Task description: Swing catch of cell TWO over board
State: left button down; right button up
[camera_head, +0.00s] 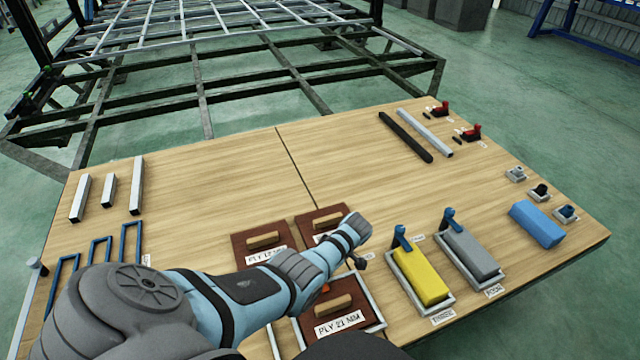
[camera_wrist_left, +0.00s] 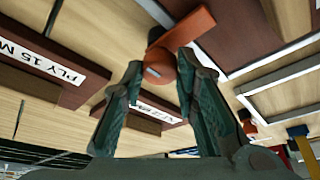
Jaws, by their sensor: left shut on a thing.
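My left gripper (camera_wrist_left: 158,72) is shut on an orange-red catch (camera_wrist_left: 190,34) in the left wrist view. The catch's bar slants up and right, over the edge of a dark red-brown board (camera_wrist_left: 232,35). In the head view my left arm reaches over the boards and hides much of them. A board marked PLY 21 MM (camera_head: 357,323) lies in a pale frame, with a bit of orange (camera_head: 325,288) at its far edge. A board marked PLY 15 M, cut off, shows at left in the wrist view (camera_wrist_left: 70,95). No cell number is readable. My right gripper is out of view.
More brown boards with wooden grips (camera_head: 262,241) lie beyond my arm. Yellow (camera_head: 424,275) and grey (camera_head: 472,255) blocks with blue handles stand in trays to the right. A blue block (camera_head: 537,223) lies further right. The table's middle is clear.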

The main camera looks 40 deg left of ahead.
pick_arm(q)
jog(key=c, duration=1.3)
grip_release()
jog(key=v, duration=1.2)
